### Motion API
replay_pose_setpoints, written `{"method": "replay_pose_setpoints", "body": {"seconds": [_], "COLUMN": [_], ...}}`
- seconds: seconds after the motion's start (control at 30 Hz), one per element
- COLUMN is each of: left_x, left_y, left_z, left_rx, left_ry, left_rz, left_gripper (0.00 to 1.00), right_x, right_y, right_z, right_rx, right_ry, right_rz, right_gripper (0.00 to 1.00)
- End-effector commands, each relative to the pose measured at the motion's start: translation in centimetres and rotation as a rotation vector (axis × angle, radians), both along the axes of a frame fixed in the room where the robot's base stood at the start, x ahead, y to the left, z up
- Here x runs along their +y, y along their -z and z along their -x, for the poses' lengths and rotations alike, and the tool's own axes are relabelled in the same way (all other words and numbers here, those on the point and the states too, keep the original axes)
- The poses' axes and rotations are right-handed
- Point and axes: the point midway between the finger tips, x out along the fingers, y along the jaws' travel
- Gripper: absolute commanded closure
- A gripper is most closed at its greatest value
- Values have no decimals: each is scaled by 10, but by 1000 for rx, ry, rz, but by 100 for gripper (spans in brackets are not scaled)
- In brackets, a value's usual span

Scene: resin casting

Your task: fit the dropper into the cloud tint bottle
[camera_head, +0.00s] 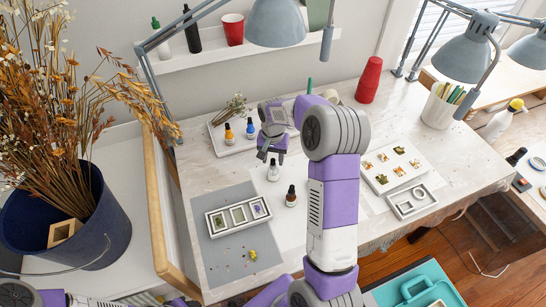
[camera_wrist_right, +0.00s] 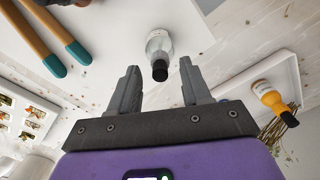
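A small clear-to-whitish bottle (camera_head: 273,173) with a dark top stands upright on the table, just below my right gripper (camera_head: 271,148); I take it for the cloud tint bottle. In the right wrist view the bottle (camera_wrist_right: 159,46) and its black dropper top (camera_wrist_right: 160,71) show ahead, between the two fingers and apart from both. Whether the dropper is fully seated cannot be told. My right gripper is open and empty. An amber bottle (camera_head: 291,196) with a dark top stands close by. My left gripper is not in view.
Orange (camera_head: 228,134) and blue (camera_head: 250,129) bottles stand on a white tray behind; the orange bottle (camera_wrist_right: 268,94) also shows in the wrist view. A grey mat (camera_head: 212,262) holds a framed mould (camera_head: 238,215). Red cups (camera_head: 369,80) stand at the back.

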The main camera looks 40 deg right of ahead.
Motion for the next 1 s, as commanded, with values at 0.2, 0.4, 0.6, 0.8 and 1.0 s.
{"method": "replay_pose_setpoints", "body": {"seconds": [0.2,0.4,0.6,0.8,1.0], "left_x": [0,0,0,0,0], "left_y": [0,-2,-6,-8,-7], "left_z": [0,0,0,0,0], "left_rx": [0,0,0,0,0], "left_ry": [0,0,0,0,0], "left_rz": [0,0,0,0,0], "left_gripper": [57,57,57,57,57], "right_x": [0,0,0,0,0], "right_y": [0,-18,-53,-73,-76], "right_z": [0,-1,-1,0,0], "right_rx": [0,-3,-4,-2,0], "right_ry": [0,0,0,1,1], "right_rz": [0,1,2,1,0], "right_gripper": [53,53,53,53,53]}}
